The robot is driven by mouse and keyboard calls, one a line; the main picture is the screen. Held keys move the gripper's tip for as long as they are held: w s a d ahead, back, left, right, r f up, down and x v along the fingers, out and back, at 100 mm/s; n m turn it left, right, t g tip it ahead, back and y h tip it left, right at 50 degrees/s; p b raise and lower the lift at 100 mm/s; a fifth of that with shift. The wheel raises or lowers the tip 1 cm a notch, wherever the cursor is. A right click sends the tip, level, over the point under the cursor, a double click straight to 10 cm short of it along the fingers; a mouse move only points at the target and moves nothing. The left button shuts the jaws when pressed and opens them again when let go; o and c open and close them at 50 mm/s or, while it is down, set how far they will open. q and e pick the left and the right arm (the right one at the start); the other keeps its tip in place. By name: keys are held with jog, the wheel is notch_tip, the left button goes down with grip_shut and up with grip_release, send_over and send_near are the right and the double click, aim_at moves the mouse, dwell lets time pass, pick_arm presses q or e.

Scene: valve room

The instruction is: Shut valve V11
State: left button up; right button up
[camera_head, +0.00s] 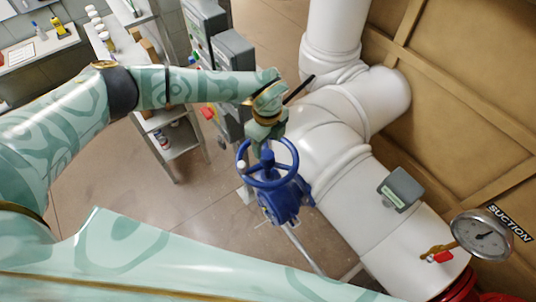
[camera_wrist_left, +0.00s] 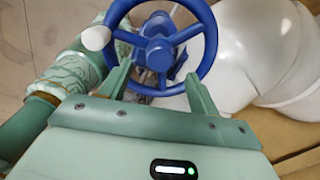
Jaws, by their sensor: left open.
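A blue valve handwheel (camera_head: 295,157) with spokes and a white knob (camera_head: 241,164) sits on a blue valve body (camera_head: 284,202) beside the large white pipe. I see no readable valve number on it. My left gripper (camera_head: 262,143) is at the far side of the wheel, its fingers partly hidden by the wrist. In the left wrist view the open fingers (camera_wrist_left: 157,73) are spread at the near rim of the wheel (camera_wrist_left: 209,40), with the hub between and beyond them. I cannot tell whether they touch the rim. The white knob (camera_wrist_left: 96,38) is left of the fingers. My right gripper is out of view.
White pipes (camera_head: 330,150) run close along the wheel's right. Grey boxes (camera_head: 235,62) and a shelf (camera_head: 180,140) stand behind. Floor (camera_head: 200,210) left of the valve is clear.

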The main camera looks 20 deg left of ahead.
pick_arm(q)
jog(key=n+p, duration=0.1)
jog(key=n, duration=0.4)
jog(key=shift+s+r+n, duration=0.1)
jog(key=shift+n, duration=0.3)
jog(key=n+p, duration=0.1)
jog(key=n, duration=0.3)
jog(key=shift+r+p, duration=0.1)
jog(key=shift+p, duration=0.3)
jog(key=shift+n+p, duration=0.3)
jog(key=shift+n, duration=1.5)
jog(key=shift+f, duration=0.25)
